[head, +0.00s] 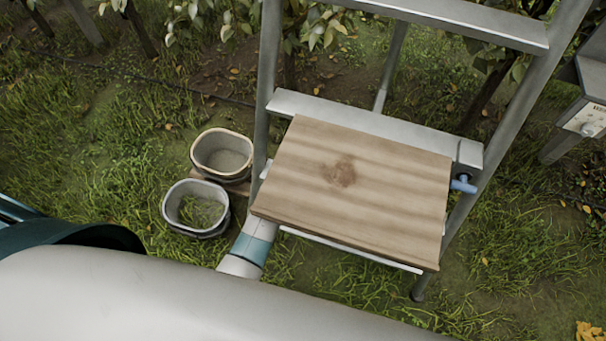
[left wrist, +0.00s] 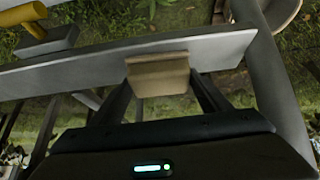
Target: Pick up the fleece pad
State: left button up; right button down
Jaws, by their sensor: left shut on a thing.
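In the left wrist view my left gripper (left wrist: 160,82) is shut on a small tan pad (left wrist: 158,75), which looks like the fleece pad. The pad sits between the dark fingertips, with a folded upper edge. It lies in front of a grey metal rail (left wrist: 60,70); I cannot tell whether it touches the rail. In the head view the gripper and the pad are hidden, and my white and teal arm link runs under the left side of the wooden board. My right gripper is in neither view.
The wooden board (head: 360,185) rests on a metal stepladder (head: 375,125) with a blue knob (head: 462,184) at its right. A beige-rimmed bucket (head: 222,155) and a grey bucket (head: 196,207) stand at left. A yellow handle (left wrist: 24,17) shows in the wrist view. Open grass lies at right.

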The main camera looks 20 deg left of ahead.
pick_arm(q)
jog(key=shift+r, duration=0.1)
jog(key=shift+r, duration=0.4)
jog(key=shift+s+r+b, duration=0.15)
jog(key=shift+r+b, duration=0.1)
jog(key=shift+b, duration=0.05)
jog(key=s+b, duration=0.2)
jog(key=s, duration=1.5)
jog(key=shift+s+a, duration=0.3)
jog(key=shift+s, duration=0.05)
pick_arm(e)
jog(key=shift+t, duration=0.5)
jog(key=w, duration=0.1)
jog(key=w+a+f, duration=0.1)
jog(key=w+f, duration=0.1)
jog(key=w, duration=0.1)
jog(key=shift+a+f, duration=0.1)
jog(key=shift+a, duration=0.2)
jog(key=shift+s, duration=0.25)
